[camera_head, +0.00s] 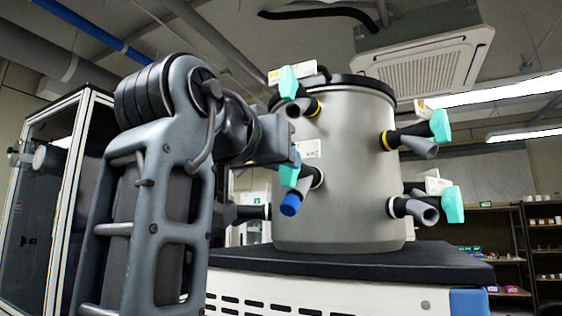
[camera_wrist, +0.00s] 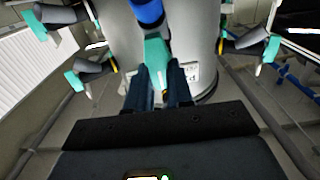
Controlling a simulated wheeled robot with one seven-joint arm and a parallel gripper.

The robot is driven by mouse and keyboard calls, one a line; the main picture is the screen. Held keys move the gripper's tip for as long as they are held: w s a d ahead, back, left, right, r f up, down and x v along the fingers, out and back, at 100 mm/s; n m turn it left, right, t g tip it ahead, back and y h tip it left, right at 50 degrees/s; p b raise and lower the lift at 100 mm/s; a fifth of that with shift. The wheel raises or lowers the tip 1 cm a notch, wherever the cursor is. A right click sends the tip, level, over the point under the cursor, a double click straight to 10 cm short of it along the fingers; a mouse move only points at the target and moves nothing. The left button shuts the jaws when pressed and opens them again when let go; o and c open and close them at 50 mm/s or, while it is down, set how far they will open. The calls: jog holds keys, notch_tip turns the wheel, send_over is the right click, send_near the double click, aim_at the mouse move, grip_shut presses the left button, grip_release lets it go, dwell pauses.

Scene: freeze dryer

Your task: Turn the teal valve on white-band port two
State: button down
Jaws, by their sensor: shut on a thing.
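The grey drum (camera_head: 345,165) carries several side ports with teal valves. My gripper (camera_head: 293,163) is at the lower front port, which has a white band (camera_head: 318,178) and a blue end (camera_head: 290,205). In the wrist view, my two dark fingers (camera_wrist: 163,82) are shut on this port's teal valve (camera_wrist: 156,52), with the blue end (camera_wrist: 148,12) above. In the head view part of this valve (camera_head: 289,176) shows below the gripper. Another white-banded port with a teal valve (camera_head: 452,205) is at lower right. I cannot read the port numbers.
Two yellow-banded ports with teal valves (camera_head: 289,82) and (camera_head: 440,126) stick out higher up. The drum stands on a black-topped cabinet (camera_head: 400,262). A glass-fronted cabinet (camera_head: 50,190) is at left, shelves (camera_head: 500,245) at right.

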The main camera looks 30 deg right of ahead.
dwell(0.3)
jog(key=c, duration=1)
grip_release()
jog(key=b+v, duration=0.1)
jog(key=v, duration=0.7)
jog(key=shift+w, duration=0.1)
